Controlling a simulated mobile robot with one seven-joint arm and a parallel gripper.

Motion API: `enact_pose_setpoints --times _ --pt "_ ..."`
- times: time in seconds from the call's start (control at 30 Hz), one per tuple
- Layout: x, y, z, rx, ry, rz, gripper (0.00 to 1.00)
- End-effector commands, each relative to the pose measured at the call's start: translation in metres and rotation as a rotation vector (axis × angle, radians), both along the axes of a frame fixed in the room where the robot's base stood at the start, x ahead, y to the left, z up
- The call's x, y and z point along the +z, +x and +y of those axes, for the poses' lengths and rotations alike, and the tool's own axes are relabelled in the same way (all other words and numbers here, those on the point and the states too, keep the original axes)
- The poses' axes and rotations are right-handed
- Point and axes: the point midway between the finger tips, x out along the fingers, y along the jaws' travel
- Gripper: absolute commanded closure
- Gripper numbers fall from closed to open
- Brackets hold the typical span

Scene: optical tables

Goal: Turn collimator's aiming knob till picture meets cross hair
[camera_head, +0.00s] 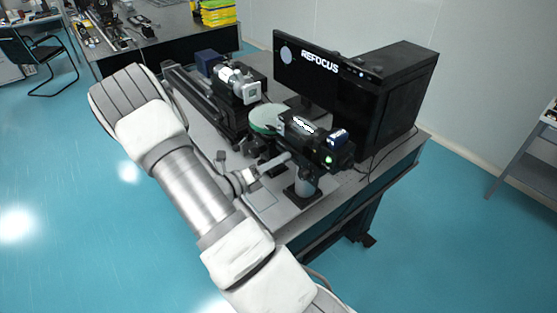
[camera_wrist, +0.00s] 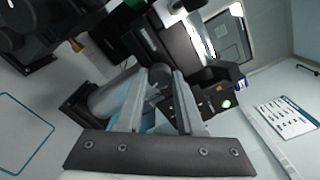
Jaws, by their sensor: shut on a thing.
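The collimator (camera_head: 312,138), a dark boxy instrument with a small green light, stands on a grey post (camera_head: 304,183) at the near right of the table. My gripper (camera_head: 287,158) reaches its near side from the left. In the wrist view my two gripper fingers (camera_wrist: 160,80) are shut on a small round dark-grey knob (camera_wrist: 159,74), taken as the aiming knob; the fingers partly cover it. The monitor (camera_head: 320,78) shows a pale disc at upper left and the word REFOCUS. No cross hair can be made out at this size.
A black computer case (camera_head: 393,84) stands behind the monitor. A round pale-green plate (camera_head: 266,117) and a rail with a camera-like device (camera_head: 243,84) lie farther left. A printed sheet (camera_wrist: 284,119) shows at right in the wrist view. The table's front edge is close below.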

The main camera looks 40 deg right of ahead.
Motion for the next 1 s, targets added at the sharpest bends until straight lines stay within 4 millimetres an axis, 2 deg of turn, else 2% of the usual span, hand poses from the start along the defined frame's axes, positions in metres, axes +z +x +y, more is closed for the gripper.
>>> enact_pose_setpoints --times 0.03,0.17,0.2,0.57,0.77,1.0 --pt "0.0 0.0 0.0 0.001 0.001 0.0 0.6" --pt "0.0 0.0 0.0 0.001 0.001 0.0 0.36" --pt "0.0 0.0 0.0 0.001 0.001 0.0 0.33" --pt "-0.001 0.001 0.006 0.002 -0.001 -0.001 0.33" --pt "-0.002 0.006 0.039 0.007 0.002 -0.002 0.33" --pt "-0.003 0.012 0.099 0.006 0.001 -0.003 0.33"
